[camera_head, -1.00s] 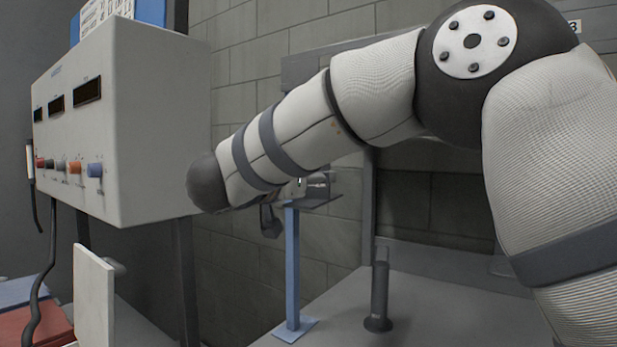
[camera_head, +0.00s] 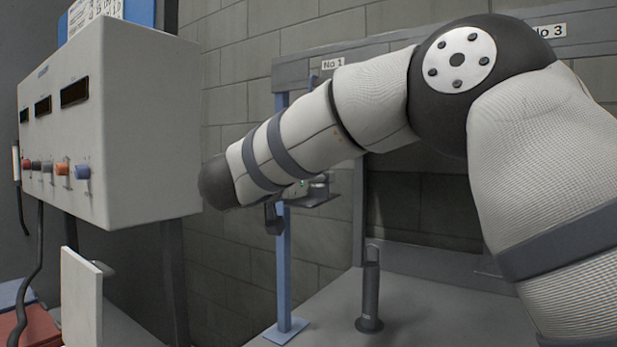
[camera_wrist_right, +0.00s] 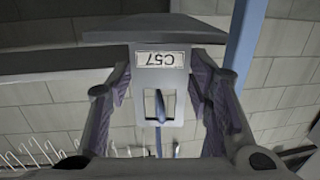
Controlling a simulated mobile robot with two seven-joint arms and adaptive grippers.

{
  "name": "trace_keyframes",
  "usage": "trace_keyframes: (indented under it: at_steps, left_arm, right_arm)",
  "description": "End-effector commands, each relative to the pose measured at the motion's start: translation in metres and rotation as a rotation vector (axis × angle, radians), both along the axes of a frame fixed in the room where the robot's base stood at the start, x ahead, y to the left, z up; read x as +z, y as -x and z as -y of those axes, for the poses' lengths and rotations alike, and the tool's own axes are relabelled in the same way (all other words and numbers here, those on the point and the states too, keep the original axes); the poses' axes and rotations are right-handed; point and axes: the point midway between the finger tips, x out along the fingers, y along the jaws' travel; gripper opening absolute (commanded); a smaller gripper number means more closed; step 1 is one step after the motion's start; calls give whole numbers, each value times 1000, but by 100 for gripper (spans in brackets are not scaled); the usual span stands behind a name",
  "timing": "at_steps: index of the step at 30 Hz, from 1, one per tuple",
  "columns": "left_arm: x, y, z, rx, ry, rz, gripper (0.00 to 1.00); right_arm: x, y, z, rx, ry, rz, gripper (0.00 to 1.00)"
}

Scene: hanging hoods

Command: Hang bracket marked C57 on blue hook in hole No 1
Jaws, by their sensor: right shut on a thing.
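The grey bracket marked C57 (camera_wrist_right: 162,75) is held between the fingers of my right gripper (camera_wrist_right: 162,88) in the right wrist view, its label upside down. A blue piece (camera_wrist_right: 161,106), possibly the hook, shows in or behind its slot; I cannot tell whether it passes through. In the head view the bracket (camera_head: 318,199) shows below my right forearm, near the blue post (camera_head: 284,265). The No 1 label (camera_head: 333,63) is on the rail above. A small blue tip (camera_head: 313,80) shows beneath it, mostly hidden by my arm. My left gripper is out of view.
A grey control box (camera_head: 140,130) with coloured knobs stands at the left. A dark upright cylinder (camera_head: 370,295) stands on the grey surface (camera_head: 420,310). A white panel (camera_head: 82,300) is at lower left. Several white hooks (camera_wrist_right: 35,152) show in the wrist view.

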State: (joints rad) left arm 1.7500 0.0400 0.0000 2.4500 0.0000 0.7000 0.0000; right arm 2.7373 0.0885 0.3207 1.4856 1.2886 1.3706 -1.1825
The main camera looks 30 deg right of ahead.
Motion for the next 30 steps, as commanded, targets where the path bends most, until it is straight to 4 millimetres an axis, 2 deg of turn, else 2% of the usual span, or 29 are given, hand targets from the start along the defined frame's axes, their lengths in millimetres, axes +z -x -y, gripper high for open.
trace_keyframes:
  at_steps: [30]
  left_arm:
    - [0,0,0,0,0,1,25]
  right_arm:
    - [-18,0,0,0,2,2,0]
